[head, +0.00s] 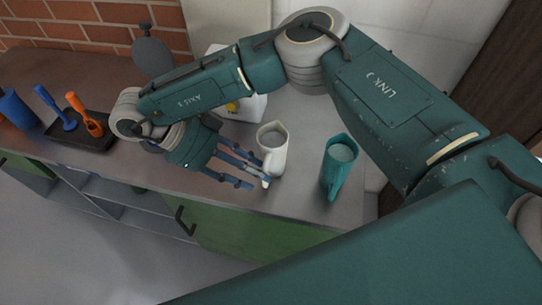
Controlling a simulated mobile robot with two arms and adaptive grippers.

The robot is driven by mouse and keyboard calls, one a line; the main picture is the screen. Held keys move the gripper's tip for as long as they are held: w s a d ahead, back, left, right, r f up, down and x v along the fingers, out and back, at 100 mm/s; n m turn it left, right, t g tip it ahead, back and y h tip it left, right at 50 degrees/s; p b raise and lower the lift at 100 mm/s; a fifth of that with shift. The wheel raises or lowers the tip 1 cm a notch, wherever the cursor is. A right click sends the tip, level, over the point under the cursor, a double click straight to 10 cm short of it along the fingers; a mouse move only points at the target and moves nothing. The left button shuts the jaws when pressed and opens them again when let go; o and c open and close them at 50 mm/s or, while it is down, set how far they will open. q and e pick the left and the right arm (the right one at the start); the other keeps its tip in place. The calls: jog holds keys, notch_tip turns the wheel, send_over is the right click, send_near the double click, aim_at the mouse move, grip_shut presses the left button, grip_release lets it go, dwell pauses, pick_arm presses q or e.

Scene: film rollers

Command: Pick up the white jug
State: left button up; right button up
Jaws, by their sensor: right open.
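The white jug (272,139) stands upright on the grey counter, near its front edge, in the middle of the head view. My right gripper (258,174) is open, with its blue-grey fingers pointing right toward the jug. The fingertips overlap the jug's lower left side in the picture; I cannot tell whether they touch it. Part of the jug's lower body is hidden behind the fingers. My left gripper is not in the head view.
A teal jug (337,170) stands to the right of the white jug. A dark tray (70,141) with a blue and an orange tool lies at left, beside a blue container (15,110). A white object (245,108) is behind my arm. Green cabinets (230,225) sit below the counter.

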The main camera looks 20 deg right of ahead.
aim_at(265, 186)
jog(key=x, duration=0.1)
jog(key=p+x, duration=0.1)
jog(key=x, duration=0.2)
jog(key=shift+a+f, duration=0.2)
jog(key=shift+f, duration=0.15)
jog(key=shift+d+f, duration=0.35)
jog(key=shift+f, duration=0.05)
jog(key=c, duration=0.8)
grip_shut()
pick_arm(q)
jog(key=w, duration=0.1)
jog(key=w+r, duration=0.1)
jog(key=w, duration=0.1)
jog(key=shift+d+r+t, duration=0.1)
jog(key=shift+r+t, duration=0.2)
